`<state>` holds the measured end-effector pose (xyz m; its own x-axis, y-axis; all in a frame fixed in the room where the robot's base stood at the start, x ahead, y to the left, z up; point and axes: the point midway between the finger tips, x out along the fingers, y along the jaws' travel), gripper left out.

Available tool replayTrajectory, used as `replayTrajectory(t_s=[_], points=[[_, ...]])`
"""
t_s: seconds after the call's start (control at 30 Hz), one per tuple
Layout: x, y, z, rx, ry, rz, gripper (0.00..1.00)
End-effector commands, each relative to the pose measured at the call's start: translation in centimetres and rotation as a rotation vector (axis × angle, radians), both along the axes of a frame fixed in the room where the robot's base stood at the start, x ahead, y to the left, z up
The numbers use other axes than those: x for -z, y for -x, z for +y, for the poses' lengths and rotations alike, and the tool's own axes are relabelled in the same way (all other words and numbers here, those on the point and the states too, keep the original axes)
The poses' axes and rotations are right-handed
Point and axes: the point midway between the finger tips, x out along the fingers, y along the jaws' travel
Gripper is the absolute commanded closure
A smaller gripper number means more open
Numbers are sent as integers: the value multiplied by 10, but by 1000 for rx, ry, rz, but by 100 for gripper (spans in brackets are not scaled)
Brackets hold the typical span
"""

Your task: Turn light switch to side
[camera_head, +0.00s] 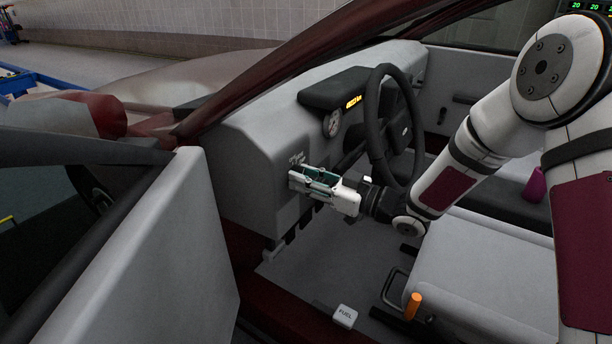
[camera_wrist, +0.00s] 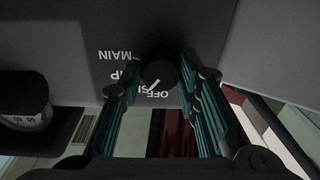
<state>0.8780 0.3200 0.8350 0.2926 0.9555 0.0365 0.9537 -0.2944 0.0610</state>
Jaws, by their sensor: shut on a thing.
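The light switch is a round black knob (camera_wrist: 158,74) on the grey dashboard panel, seen in the wrist view. A white pointer line on it slants to the lower left, toward the partly hidden label between OFF and a label ending in IP. The labels, with MAIN at upper left, appear turned over. My gripper (camera_wrist: 158,83) has its teal fingers on the left and right of the knob, shut on it. In the head view, my gripper (camera_head: 303,178) is at the dashboard's near end, and it hides the knob there.
The open car door (camera_head: 190,230) stands at the left of my gripper. The steering wheel (camera_head: 390,120) and a round gauge (camera_head: 332,124) are to the right. Below are an orange-topped lever (camera_head: 413,305), a FUEL-marked piece (camera_head: 344,316) and the seat (camera_head: 470,265).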

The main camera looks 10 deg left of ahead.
Motion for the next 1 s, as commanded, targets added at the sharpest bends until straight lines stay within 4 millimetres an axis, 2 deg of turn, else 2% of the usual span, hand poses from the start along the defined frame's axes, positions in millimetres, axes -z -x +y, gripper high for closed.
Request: replayTrajectory(t_s=[0.23,0.27,0.33,0.37,0.73,0.87,1.0], points=[[1,0,0,0,2,1,98],[1,0,0,0,2,1,68],[1,0,0,0,2,1,52],[1,0,0,0,2,1,50],[1,1,-5,1,2,0,50],[2,5,-21,4,3,0,50],[3,13,-48,6,3,0,50]])
